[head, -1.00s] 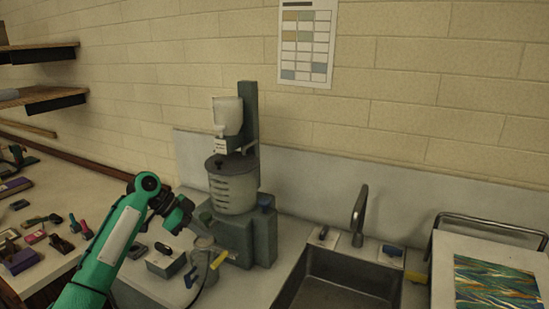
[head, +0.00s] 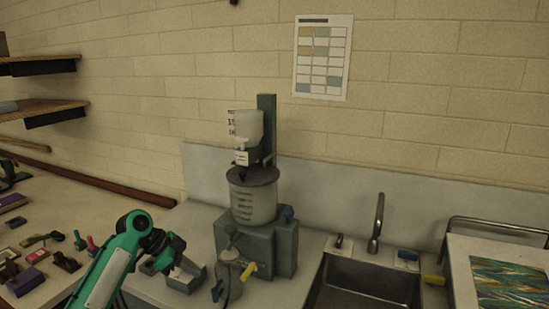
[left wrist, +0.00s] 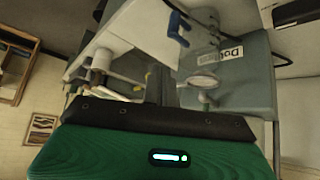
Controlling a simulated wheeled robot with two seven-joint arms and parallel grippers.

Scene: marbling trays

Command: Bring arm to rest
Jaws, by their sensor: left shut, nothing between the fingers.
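My left arm, green with dark joints, comes in from the lower left in the head view. Its left gripper (head: 172,262) is over the counter beside a small grey box (head: 184,283), left of the dispenser machine (head: 254,235). The gripper is shut and empty, its fingertips hard to make out against the box. In the left wrist view the green gripper body (left wrist: 160,158) and a dark bar fill the bottom, with the grey machine (left wrist: 245,75) and its blue lever beyond. My right gripper is in neither view.
A sink (head: 365,285) with a tap (head: 377,225) lies right of the machine. A tray with a marbled sheet (head: 508,280) is at the far right. Small tools and blocks (head: 40,270) lie on the left counter. Two shelves (head: 45,112) hang on the left wall.

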